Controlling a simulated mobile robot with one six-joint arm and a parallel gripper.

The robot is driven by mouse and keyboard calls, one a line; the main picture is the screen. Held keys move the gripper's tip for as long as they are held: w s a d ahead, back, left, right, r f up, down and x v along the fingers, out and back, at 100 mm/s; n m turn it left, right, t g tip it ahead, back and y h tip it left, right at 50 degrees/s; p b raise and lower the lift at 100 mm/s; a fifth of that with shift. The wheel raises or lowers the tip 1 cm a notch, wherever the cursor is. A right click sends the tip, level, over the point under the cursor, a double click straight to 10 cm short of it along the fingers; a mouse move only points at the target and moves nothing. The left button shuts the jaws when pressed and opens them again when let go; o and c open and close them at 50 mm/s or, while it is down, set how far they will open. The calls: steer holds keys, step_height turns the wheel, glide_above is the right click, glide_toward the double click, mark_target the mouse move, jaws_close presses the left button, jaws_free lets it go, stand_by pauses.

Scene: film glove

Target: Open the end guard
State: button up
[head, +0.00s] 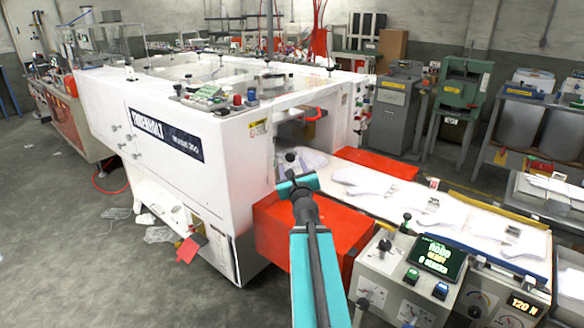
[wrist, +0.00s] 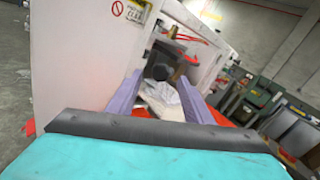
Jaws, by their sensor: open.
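The white machine (head: 185,160) has a dark opening in its end face, above the conveyor. A red curved handle (head: 314,114) shows at the top of this opening. It also shows in the wrist view as a red bar (wrist: 185,50). I cannot tell the end guard's outline from the panels around it. My gripper (head: 293,165) is in front of the opening, lower and left of the handle. In the wrist view its two purple fingers (wrist: 161,92) are apart, with a dark round knob and pale film beyond them. Nothing is visibly held.
A conveyor (head: 460,222) with pale glove shapes runs right from the opening. Red covers (head: 345,228) flank it. A control box (head: 410,280) with a lit screen stands at front right.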

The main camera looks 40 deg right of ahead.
steer(key=c, duration=0.7)
steer(key=shift+w+a+n, duration=0.1)
steer(key=shift+n, duration=0.3)
jaws_close()
steer(key=w+a+n+t+y, duration=0.3)
steer(key=w+a+n+y, duration=0.3)
steer(key=n, duration=0.6)
steer(key=s+d+f+n+y+p, duration=0.1)
steer(key=s+d+n+y+p, duration=0.3)
steer(key=s+d+n, duration=0.5)
steer(key=s+d+p, duration=0.1)
steer(key=s+d, duration=0.4)
steer(key=shift+f+y, duration=0.2)
steer(key=shift+y, duration=0.1)
